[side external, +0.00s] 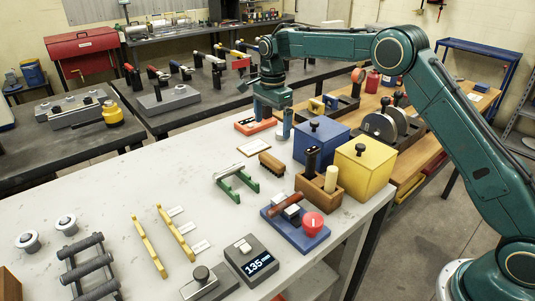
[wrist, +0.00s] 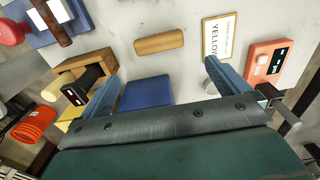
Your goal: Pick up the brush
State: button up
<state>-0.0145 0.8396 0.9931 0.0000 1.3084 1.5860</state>
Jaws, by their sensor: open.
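The brush (side external: 271,164), a small brown wooden-backed block with what look like bristles along its lower edge, lies on the pale bench top. In the wrist view its plain wooden back (wrist: 160,42) shows ahead of the fingertips and between their lines. My gripper (side external: 273,125) is open and empty, above the bench and behind the brush in the side view. In the wrist view its two blue fingers (wrist: 160,72) are spread wide, apart from the brush. Nothing hides the brush in either view.
A blue box (side external: 320,141), a yellow box (side external: 363,168) and a wooden holder (side external: 339,194) with upright handles stand right of the brush. A label card (side external: 254,146) and an orange device (side external: 255,125) lie behind it.

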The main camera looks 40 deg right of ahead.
send_over(272, 159)
jog(key=shift+w+f, duration=0.15)
jog(key=shift+f, duration=3.85)
jog(key=shift+f, duration=2.6)
jog(key=c, duration=0.7)
